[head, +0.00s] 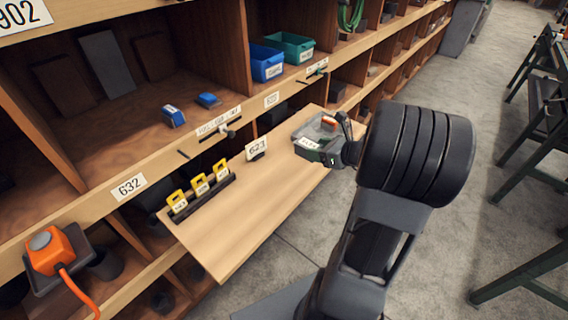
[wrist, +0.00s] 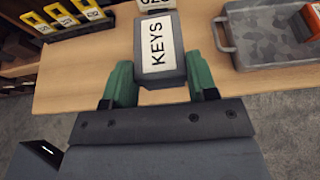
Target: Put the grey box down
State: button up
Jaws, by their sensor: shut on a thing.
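The grey box (wrist: 160,48) has a white KEYS label on top. In the wrist view it sits between the green fingers of my gripper (wrist: 158,86), which is shut on its sides. In the head view my gripper (head: 322,154) is over the right part of the wooden board, and the box (head: 308,144) shows mostly as its white label.
A grey tray (wrist: 265,48) with an orange-red thing in it lies close to the right of the box. A black rack (head: 205,200) with yellow tags stands at the board's left. A 623 card (head: 257,148) stands at the back. The board's middle and front are clear.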

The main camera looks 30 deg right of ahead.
jog(key=w+f, duration=0.3)
jog(key=w, duration=0.1)
jog(key=w+f, duration=0.3)
jog(key=w, duration=0.1)
jog(key=w+f, duration=0.3)
jog(key=w, duration=0.1)
jog(key=shift+w+a+f, duration=0.15)
jog(key=shift+w+a, duration=0.05)
jog(key=shift+a, duration=0.1)
jog(key=shift+w+f+p, duration=0.15)
jog(key=shift+f+p, duration=0.05)
jog(key=shift+p, duration=0.1)
jog(key=shift+w+f, duration=0.15)
jog(key=shift+f, duration=1.5)
jog(key=shift+f, duration=0.1)
jog(key=shift+f, duration=0.15)
jog(key=o, duration=1)
